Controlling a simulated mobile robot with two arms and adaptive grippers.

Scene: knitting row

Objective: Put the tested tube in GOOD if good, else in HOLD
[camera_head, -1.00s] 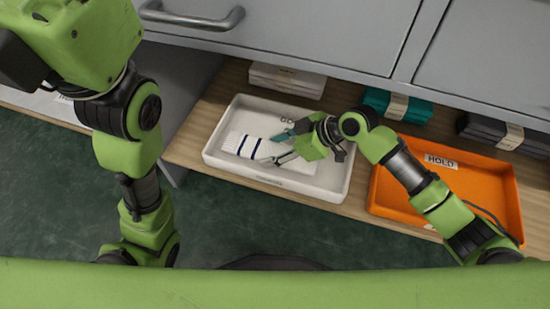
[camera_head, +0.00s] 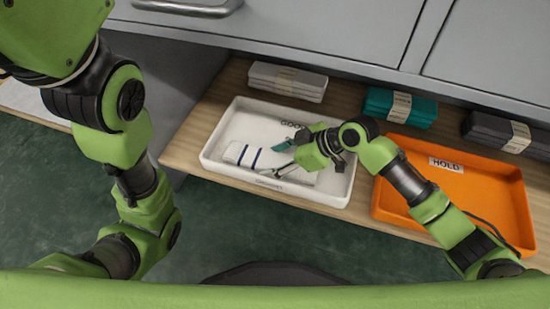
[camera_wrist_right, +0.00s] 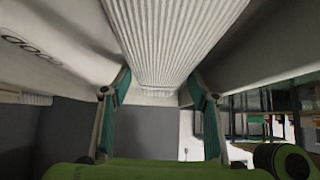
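A white knitted tube with dark blue stripes (camera_head: 242,154) lies in the white tray (camera_head: 212,143), whose partly covered label starts "GOO". In the right wrist view its ribbed white fabric (camera_wrist_right: 165,40) fills the top middle. My right gripper (camera_head: 277,158) is over the tube in this tray. Its fingers are spread, one on each side of the fabric in the wrist view (camera_wrist_right: 158,90). I cannot tell whether the fingertips touch the knit. The orange tray marked HOLD (camera_head: 490,166) stands to the right and looks empty. My left gripper is out of view.
Behind the trays lie banded stacks of white (camera_head: 288,82), teal (camera_head: 400,106) and dark grey (camera_head: 505,133) fabric. Grey cabinet fronts (camera_head: 300,28) rise behind the wooden shelf (camera_head: 180,150). My right forearm crosses the orange tray's left side.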

